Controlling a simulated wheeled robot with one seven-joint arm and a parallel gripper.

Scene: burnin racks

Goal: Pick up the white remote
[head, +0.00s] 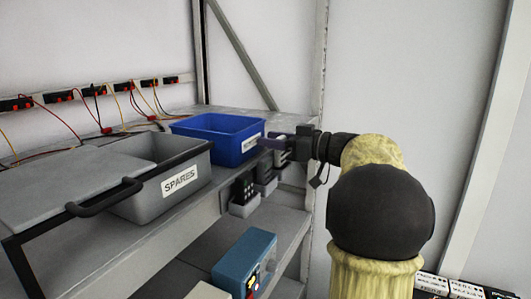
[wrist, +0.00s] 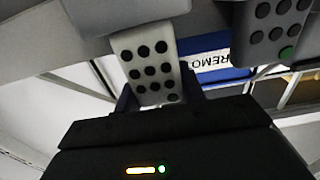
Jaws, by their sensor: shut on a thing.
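The white remote (wrist: 147,65) with rows of dark round buttons is between the fingers of my gripper (wrist: 158,97) in the wrist view. The gripper is shut on its near end. The remote's far end meets a pale grey holder (wrist: 140,16); I cannot tell how much of it sits inside. In the head view my gripper (head: 274,143) is at the shelf's front edge, beside the blue bin, and largely hides the remote.
A blue bin (head: 205,140) and a grey SPARES bin (head: 150,196) stand on the upper shelf. A dark remote (head: 242,188) sits in a holder on the shelf edge. A grey remote (wrist: 275,22) is close by in the wrist view. A blue box (head: 240,262) stands lower.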

